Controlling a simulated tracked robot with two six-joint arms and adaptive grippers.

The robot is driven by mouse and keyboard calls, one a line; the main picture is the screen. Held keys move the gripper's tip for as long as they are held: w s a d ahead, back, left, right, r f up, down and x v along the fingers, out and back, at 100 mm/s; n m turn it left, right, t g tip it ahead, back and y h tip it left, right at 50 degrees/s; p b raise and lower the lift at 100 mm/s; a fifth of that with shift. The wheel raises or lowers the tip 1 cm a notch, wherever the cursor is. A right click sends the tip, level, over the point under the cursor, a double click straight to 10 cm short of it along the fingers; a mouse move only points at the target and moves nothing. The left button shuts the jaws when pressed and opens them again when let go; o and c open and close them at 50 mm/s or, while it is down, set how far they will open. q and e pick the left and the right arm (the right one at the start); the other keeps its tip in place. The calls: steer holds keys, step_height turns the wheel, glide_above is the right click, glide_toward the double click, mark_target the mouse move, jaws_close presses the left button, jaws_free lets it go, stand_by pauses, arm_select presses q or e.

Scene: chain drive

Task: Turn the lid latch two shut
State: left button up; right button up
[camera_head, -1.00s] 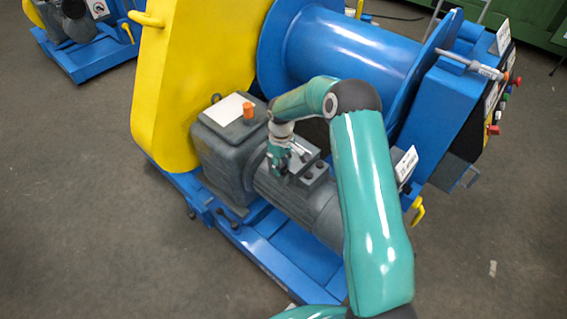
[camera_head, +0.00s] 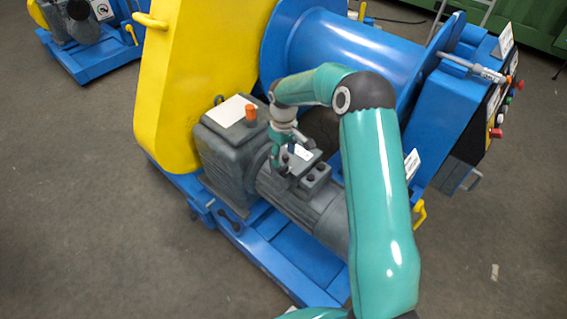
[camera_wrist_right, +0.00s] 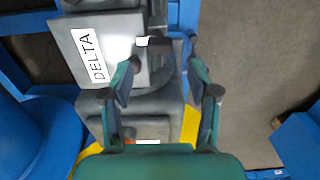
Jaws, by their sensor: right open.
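The grey terminal box (camera_head: 318,180) sits on top of the ribbed grey motor, with small dark latch knobs on its lid. In the right wrist view its lid (camera_wrist_right: 118,62) carries a white DELTA label. One dark latch (camera_wrist_right: 154,42) stands at the lid's edge, ahead of and between my fingers. I cannot tell from a marking which latch is two. My right gripper (camera_wrist_right: 162,88) is open, its fingers spread apart above the box, apparently empty. In the head view the right gripper (camera_head: 284,158) points down at the box's near-left end. My left gripper is out of view.
The grey gearbox (camera_head: 228,150) with an orange cap (camera_head: 250,113) stands just left of the gripper. The yellow chain guard (camera_head: 195,80) and blue drum (camera_head: 350,60) rise behind. The blue base frame (camera_head: 300,255) lies below. Open floor (camera_head: 90,220) is at left.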

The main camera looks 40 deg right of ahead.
mark_target(283, 167)
step_height(283, 167, up, 6)
steer(key=shift+f, duration=0.1)
stand_by(0.4)
steer(key=s+a+f+m+y+p, duration=0.1)
steer(key=s+a+f+p, duration=0.2)
steer(key=s+a, duration=0.4)
steer(key=s+a+f+m+y+p, duration=0.1)
steer(key=s+a+f+p, duration=0.3)
steer(key=a, duration=0.9)
steer(key=s+a+f+m+y+p, duration=0.1)
steer(key=s+a+f+y+p, duration=0.1)
steer(key=s+a, duration=0.8)
steer(key=shift+s+a+f+p, duration=0.15)
steer(key=shift+s+f+p, duration=0.15)
steer(key=shift+f+p, duration=0.6)
